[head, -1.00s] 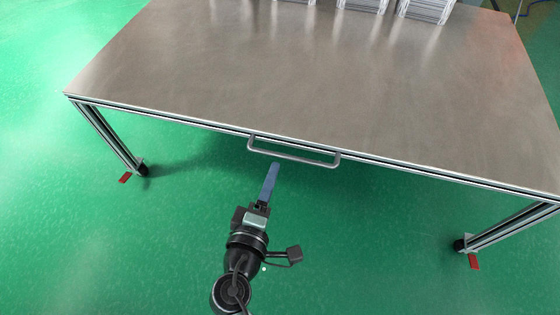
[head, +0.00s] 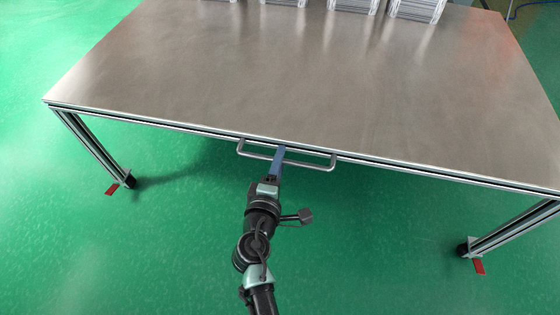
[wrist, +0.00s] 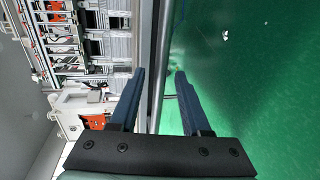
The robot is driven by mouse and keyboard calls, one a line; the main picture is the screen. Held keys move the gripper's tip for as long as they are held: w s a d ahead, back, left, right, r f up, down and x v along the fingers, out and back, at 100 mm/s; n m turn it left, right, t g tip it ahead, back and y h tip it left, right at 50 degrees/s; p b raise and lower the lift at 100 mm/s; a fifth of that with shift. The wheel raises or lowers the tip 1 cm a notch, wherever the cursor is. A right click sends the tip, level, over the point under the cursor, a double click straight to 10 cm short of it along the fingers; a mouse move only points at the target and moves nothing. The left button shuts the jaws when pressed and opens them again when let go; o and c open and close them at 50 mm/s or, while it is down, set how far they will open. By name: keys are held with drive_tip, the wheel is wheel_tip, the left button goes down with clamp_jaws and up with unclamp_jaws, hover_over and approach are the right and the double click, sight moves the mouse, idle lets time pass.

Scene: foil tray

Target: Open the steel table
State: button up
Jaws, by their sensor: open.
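The steel table (head: 300,70) has a brushed grey top on a metal frame. A grey bar handle (head: 312,163) runs along its near edge. My gripper (head: 279,152) reaches the handle from below in the head view, with its blue fingers overlapping the bar left of its middle. In the wrist view, my gripper (wrist: 160,72) is open, its two blue fingers apart. An upright grey bar (wrist: 162,60), which looks like the handle, passes between them beside a dark edge. Whether a finger touches the bar is hard to tell.
Several silver stacked items (head: 418,10) stand at the table's far edge. The table legs (head: 95,150) stand at both near corners, with red pieces at their feet. The green floor (head: 400,270) in front is clear. The wrist view shows white and grey racks (wrist: 80,50) at left.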

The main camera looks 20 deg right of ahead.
drive_tip(key=shift+w+d, duration=0.25)
drive_tip(key=shift+w, duration=0.1)
drive_tip(key=shift+c, duration=0.2)
clamp_jaws()
idle(1.1)
